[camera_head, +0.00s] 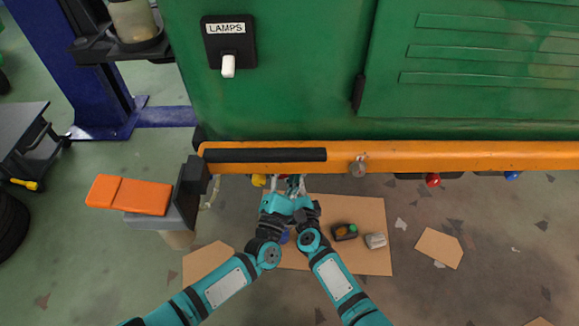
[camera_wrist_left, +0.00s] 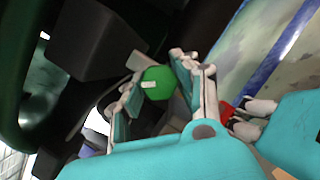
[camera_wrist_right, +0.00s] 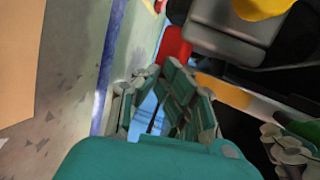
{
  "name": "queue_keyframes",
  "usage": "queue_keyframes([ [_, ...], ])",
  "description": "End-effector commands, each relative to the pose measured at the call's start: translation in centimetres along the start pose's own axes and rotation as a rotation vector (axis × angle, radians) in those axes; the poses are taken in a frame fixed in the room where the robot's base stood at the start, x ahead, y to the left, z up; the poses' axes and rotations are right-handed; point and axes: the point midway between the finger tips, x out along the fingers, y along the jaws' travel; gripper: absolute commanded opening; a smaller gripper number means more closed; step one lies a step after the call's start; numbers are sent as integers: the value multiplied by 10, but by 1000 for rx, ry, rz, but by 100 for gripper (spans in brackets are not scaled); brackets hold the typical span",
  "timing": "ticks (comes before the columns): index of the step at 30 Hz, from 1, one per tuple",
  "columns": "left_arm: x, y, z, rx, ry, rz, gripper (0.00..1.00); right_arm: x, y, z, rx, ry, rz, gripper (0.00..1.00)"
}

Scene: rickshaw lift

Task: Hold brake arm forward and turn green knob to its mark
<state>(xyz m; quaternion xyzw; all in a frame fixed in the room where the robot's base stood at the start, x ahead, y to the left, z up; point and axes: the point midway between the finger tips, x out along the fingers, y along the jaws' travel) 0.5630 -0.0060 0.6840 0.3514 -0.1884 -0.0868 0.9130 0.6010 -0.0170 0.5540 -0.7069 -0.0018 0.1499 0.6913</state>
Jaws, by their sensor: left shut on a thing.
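In the left wrist view, a round green knob (camera_wrist_left: 157,86) with a pale mark sits between the fingers of my left gripper (camera_wrist_left: 158,72), which is shut on it. A red piece (camera_wrist_right: 176,46), possibly the brake arm's end, shows at the fingertips of my right gripper (camera_wrist_right: 158,72). The right fingers are close together; whether they grip the red piece is unclear. It also shows in the left wrist view (camera_wrist_left: 230,108) beside the right fingers. In the head view both grippers are side by side under the orange rail, largely hidden; the knob's target mark cannot be made out.
The orange rail (camera_head: 420,155) runs under the green body panel (camera_head: 290,90). A yellow part (camera_head: 259,180) hangs left of my grippers. A red knob (camera_head: 433,180) and a blue knob (camera_head: 512,175) are further right. Cardboard (camera_head: 360,215) lies on the floor below.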

Motion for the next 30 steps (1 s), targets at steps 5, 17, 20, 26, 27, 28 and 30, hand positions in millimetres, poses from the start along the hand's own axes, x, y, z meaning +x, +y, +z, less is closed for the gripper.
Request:
queue_keyframes([
  [5,0,0,0,9,1,-5,0,1,-2,0,0,0,-3,0],
  [17,-1,0,0,191,9,-88,0,1,-2,0,0,0,-3,0],
  [20,-1,0,0,264,11,-120,0,1,-2,0,0,0,-3,0],
  [26,-1,0,1,403,15,-182,0,1,-2,0,0,0,-3,0],
  [27,-1,0,1,428,15,-194,0,1,-2,0,0,0,-3,0],
  [28,-1,0,1,446,16,-202,0,1,-2,0,0,0,-3,0],
  [30,0,0,1,486,16,-218,0,1,-2,0,0,0,-3,0],
])
